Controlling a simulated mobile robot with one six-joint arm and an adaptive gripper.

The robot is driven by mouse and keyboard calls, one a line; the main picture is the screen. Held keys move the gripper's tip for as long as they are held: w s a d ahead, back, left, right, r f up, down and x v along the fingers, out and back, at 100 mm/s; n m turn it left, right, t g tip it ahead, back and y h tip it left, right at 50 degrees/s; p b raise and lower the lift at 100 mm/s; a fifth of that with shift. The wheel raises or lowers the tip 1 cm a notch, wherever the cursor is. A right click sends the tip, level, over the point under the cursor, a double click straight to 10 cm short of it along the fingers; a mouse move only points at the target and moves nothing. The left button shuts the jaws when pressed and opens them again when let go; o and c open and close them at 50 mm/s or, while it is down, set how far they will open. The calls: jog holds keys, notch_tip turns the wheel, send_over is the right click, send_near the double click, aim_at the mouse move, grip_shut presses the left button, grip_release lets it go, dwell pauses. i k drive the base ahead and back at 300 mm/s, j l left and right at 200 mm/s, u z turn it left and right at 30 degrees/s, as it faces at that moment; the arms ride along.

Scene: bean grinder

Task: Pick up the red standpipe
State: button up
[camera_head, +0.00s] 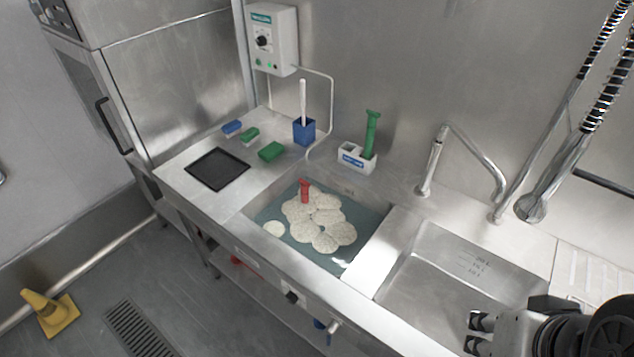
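The red standpipe (305,191) stands upright at the back of the left sink basin (262,212), which holds water. My gripper (473,333) is at the lower right, over the front of the right basin, well away from the standpipe. Its two fingertips are apart with nothing visible between them. The rest of my arm runs off the lower right corner.
A blue container with a brush (304,132), sponges and a black tray (217,168) lie to the left. A tap (432,170) and hose sprayer (532,208) rise behind the empty right basin (440,270).

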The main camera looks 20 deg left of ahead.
aim_at(304, 185)
jog(key=i+j, duration=0.1)
jog(key=j, duration=0.35)
jog(key=i+j, duration=0.15)
jog(key=j, duration=0.3)
jog(key=i+j, duration=0.1)
jog(key=j, duration=0.35)
jog(key=i+j, duration=0.15)
jog(key=j, duration=0.3)
jog(key=i+j, duration=0.1)
jog(key=j, duration=0.35)
jog(key=i+j, duration=0.1)
jog(key=j, duration=0.35)
jog(key=i+j, duration=0.15)
jog(key=j, duration=0.3)
